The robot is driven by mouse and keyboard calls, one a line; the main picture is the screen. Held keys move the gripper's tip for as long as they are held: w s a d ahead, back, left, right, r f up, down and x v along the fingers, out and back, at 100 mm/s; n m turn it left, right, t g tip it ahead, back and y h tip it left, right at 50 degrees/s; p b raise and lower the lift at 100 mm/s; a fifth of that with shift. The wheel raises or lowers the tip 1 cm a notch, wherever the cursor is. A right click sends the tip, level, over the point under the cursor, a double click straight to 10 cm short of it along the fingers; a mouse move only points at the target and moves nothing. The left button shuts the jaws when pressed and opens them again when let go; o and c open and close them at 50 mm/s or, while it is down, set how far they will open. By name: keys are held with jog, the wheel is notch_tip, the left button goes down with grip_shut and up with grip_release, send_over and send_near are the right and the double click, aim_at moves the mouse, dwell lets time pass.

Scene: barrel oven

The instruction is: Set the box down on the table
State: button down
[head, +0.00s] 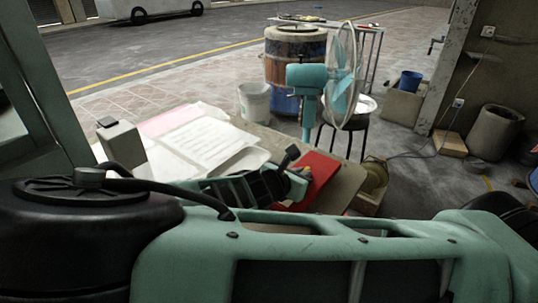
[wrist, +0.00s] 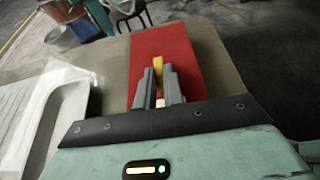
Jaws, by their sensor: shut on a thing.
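My gripper (wrist: 160,88) is shut on a small box (wrist: 158,74), of which only a narrow yellow strip shows between the grey fingers. The rest of the box is hidden by the fingers. In the head view my gripper (head: 297,178) is low over the table (head: 345,187), by a flat red thing (head: 320,172). The red thing (wrist: 184,48) lies on the brown tabletop (wrist: 222,62) behind the fingers in the wrist view. I cannot tell whether the box touches it.
Papers and a white tray (head: 243,160) cover the table's left part. A grey box-shaped object (head: 121,143) stands at its left end. A turquoise fan (head: 340,80), a barrel (head: 295,58) and a white bucket (head: 255,101) stand beyond. Bare tabletop shows right of the red thing.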

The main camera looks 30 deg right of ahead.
jog(key=c, duration=1.5)
grip_release()
jog(key=shift+s+a+r, duration=0.1)
jog(key=shift+a+r, duration=0.05)
jog(key=shift+a, duration=0.1)
jog(key=p+v, duration=0.1)
jog(key=v, duration=1)
jog(key=shift+s+a+p, duration=0.15)
jog(key=shift+a+p, duration=0.05)
jog(key=shift+p, duration=0.1)
